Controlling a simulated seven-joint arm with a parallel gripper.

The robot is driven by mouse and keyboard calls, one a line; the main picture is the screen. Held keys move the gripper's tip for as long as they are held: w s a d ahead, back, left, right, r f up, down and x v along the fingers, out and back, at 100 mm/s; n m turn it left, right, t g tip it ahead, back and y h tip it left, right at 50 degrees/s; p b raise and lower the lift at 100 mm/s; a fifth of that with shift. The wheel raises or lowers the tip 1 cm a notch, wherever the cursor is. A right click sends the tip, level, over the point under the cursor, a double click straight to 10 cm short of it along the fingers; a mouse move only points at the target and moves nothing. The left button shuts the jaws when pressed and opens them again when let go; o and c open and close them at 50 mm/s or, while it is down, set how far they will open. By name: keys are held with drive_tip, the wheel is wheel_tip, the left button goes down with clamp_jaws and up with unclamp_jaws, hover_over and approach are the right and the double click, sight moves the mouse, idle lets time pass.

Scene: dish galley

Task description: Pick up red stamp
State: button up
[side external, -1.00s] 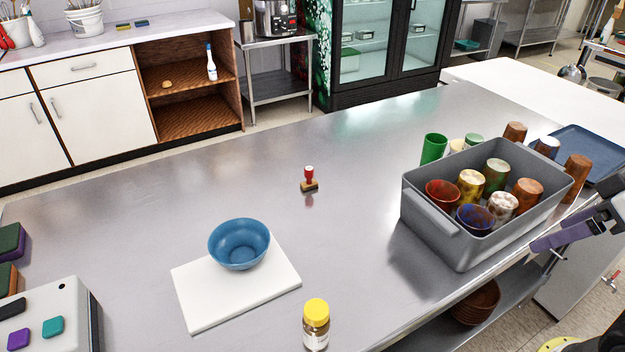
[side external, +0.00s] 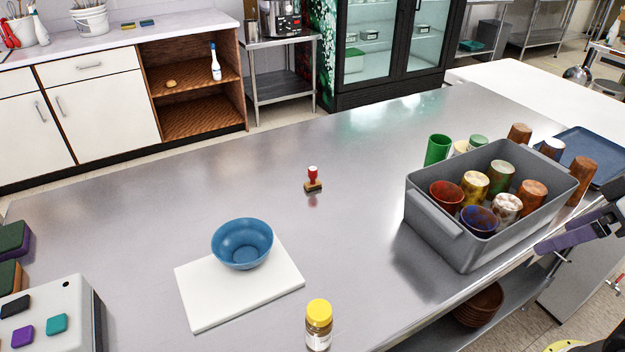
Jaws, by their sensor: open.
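The red stamp (side external: 312,178) stands upright on the steel table, near the middle of the side external view. It has a red handle with a white top and a tan-brown base. Nothing touches it. My gripper (side external: 550,249) shows only in part at the right edge, with purple fingers beside the near right side of the grey bin. It is open, far to the right of the stamp and apart from it. I see nothing between the fingers. The rest of my arm is mostly out of frame.
The grey bin (side external: 437,221) of cups stands between my gripper and the stamp, with more cups behind it. A blue bowl (side external: 242,243) sits on a white board (side external: 204,307). A yellow-capped jar (side external: 319,325) stands at the front. The table around the stamp is clear.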

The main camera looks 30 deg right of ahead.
drive_tip(key=c, duration=0.5)
drive_tip(key=shift+o, duration=0.2)
